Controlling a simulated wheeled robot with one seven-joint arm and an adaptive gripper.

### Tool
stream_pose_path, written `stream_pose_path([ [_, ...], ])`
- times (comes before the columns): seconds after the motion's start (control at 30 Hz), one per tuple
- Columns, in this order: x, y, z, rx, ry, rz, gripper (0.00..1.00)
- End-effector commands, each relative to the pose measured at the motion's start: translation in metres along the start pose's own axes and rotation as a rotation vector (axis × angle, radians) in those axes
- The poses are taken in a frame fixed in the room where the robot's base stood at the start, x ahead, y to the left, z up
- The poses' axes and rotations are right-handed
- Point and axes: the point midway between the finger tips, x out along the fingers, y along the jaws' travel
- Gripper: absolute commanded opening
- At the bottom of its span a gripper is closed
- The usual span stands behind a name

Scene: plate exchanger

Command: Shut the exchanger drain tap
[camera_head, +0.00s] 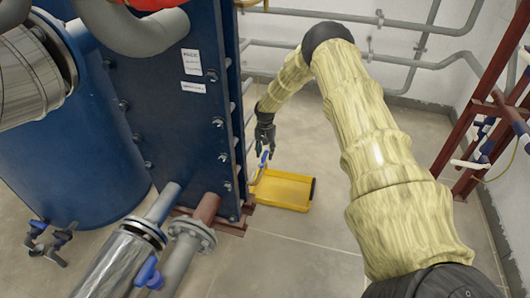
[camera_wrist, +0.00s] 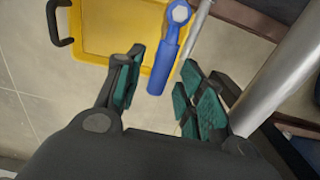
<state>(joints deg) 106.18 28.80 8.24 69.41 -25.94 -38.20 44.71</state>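The drain tap's blue lever (camera_head: 264,159) is low beside the right edge of the blue exchanger (camera_head: 175,110), above a yellow tray (camera_head: 283,188). In the wrist view the lever (camera_wrist: 165,66) runs from a pale round bolt head down toward my gripper. My gripper (camera_wrist: 160,85) is open, its green-padded fingers apart. The lever's free end shows between the two fingertips in the picture; neither finger visibly touches it. In the head view my gripper (camera_head: 264,147) points down just above the lever. The tap body is mostly hidden.
The yellow tray (camera_wrist: 100,43) with a black handle lies on the floor beneath the tap. A grey pipe (camera_wrist: 285,75) runs close to my right finger. A red frame with blue-handled valves (camera_head: 483,135) stands at right. Floor right of the tray is clear.

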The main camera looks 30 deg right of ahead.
Motion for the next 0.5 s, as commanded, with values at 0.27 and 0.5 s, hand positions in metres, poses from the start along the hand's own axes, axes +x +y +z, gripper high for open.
stream_pose_path([
  [0.27, -0.0002, 0.0001, 0.0, 0.0, 0.0, 0.0, 0.0],
  [0.5, -0.0011, 0.001, 0.0, 0.011, 0.0, 0.001, 0.0],
])
